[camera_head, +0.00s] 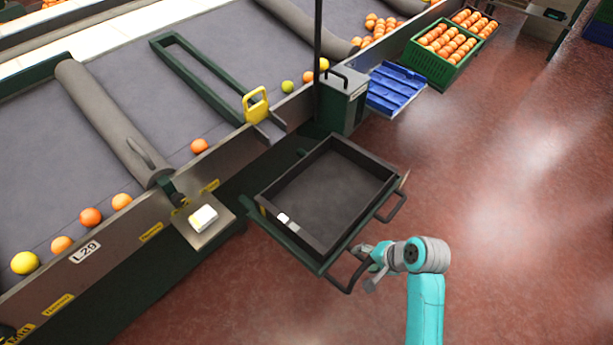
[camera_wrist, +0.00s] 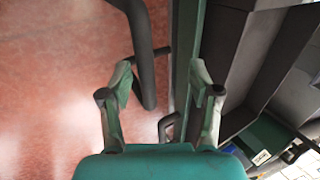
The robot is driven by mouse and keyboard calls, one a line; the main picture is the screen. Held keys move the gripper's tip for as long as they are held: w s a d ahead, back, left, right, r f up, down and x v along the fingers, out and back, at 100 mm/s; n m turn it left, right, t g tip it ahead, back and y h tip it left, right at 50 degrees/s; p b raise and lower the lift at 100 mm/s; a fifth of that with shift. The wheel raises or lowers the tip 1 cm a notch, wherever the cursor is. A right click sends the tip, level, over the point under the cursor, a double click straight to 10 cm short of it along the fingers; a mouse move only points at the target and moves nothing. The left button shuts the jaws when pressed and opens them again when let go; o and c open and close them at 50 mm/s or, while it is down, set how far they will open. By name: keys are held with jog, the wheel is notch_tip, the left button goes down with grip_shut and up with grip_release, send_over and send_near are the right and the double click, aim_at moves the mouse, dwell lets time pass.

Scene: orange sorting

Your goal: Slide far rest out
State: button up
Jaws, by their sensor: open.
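A dark shallow tray (camera_head: 335,190) in a green frame juts out from the conveyor side in the head view. Two black bar handles are on its outer right edge: a farther handle (camera_head: 394,207) and a nearer handle (camera_head: 348,285). My gripper (camera_head: 366,262) is open at the nearer handle. In the wrist view, my gripper (camera_wrist: 163,75) has its fingers spread, with a dark handle bar (camera_wrist: 147,70) and the green frame edge (camera_wrist: 183,60) showing between or just beyond them. Contact cannot be told. Which part is the far rest is not clear; a blue slatted piece (camera_head: 396,88) lies farther along.
A green crate of oranges (camera_head: 446,55) stands beyond the blue piece. The conveyor (camera_head: 210,85) with loose fruit runs along the left. A dark green box (camera_head: 343,100) and a thin black post stand between tray and blue piece. The red floor (camera_head: 500,190) at right is clear.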

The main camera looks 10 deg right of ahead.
jog(key=shift+r, duration=2.35)
jog(key=s+a+f+n+t+h, duration=0.2)
jog(key=s, duration=0.5)
jog(key=s+a+f+n+t+h, duration=0.1)
jog(key=s+a+f+n+t, duration=0.15)
jog(key=s, duration=0.45)
jog(key=s+r+n+t, duration=0.5)
jog(key=s+r+n, duration=0.1)
jog(key=s+r, duration=0.8)
notch_tip(320, 180, up, 2)
jog(key=shift+s+a+r+t, duration=0.1)
jog(key=shift+s+a+t, duration=0.05)
jog(key=shift+a+t, duration=0.2)
